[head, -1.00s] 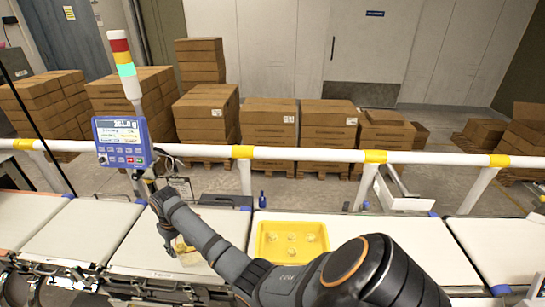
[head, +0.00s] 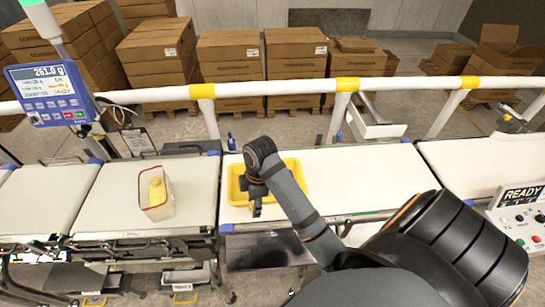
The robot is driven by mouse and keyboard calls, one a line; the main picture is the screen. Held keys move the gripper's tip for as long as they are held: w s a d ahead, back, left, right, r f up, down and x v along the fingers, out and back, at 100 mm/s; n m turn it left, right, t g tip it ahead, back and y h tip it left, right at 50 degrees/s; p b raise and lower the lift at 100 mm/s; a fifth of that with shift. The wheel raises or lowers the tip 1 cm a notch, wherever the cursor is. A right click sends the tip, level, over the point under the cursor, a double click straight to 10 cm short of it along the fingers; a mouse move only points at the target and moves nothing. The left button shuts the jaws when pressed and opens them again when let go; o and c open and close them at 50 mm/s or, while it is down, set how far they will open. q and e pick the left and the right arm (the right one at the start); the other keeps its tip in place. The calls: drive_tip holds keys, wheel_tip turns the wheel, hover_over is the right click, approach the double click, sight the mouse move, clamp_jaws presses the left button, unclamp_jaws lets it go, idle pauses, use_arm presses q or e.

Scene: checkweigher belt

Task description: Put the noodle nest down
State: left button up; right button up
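The yellow tray (head: 297,170) sits on the middle belt. My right arm reaches over it from the right, and my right gripper (head: 257,208) points down at the tray's near left part. The arm and gripper hide most of the tray's inside, and I cannot make out a noodle nest there or between the fingers. The fingers are too small and dark to tell whether they are open or shut. A clear pack with red edges (head: 165,211) and pale yellow contents (head: 156,190) stands on the belt to the left. My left gripper is not in view.
A white rail (head: 275,88) with yellow bands runs behind the belts. A small blue bottle (head: 231,142) stands behind the tray. The belt right of the tray (head: 380,178) is clear.

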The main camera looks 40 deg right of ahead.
drive_tip(key=w+d+f+b, duration=0.1)
drive_tip(key=w+f, duration=0.1)
drive_tip(key=w, duration=0.1)
drive_tip(key=w+d+f+b, duration=0.1)
drive_tip(key=w+d+f, duration=0.1)
drive_tip(key=w+f, duration=0.1)
drive_tip(key=w+d+f+b, duration=0.1)
drive_tip(key=w+d+f, duration=0.1)
drive_tip(key=w, duration=0.3)
drive_tip(key=shift+w+d+f, duration=0.2)
drive_tip(key=shift+d+f, duration=0.05)
drive_tip(key=shift+f, duration=0.35)
drive_tip(key=shift+w+d+f, duration=0.25)
drive_tip(key=shift+w+f, duration=0.25)
drive_tip(key=shift+f, duration=0.25)
wheel_tip(320, 180, down, 2)
drive_tip(key=shift+f+p, duration=0.15)
drive_tip(key=shift+p, duration=0.5)
drive_tip(key=shift+f, duration=0.35)
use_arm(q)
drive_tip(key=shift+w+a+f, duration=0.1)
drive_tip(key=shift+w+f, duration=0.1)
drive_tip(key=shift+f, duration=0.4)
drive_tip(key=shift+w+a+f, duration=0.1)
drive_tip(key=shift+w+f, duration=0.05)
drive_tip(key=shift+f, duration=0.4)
use_arm(e)
drive_tip(key=shift+f, duration=0.15)
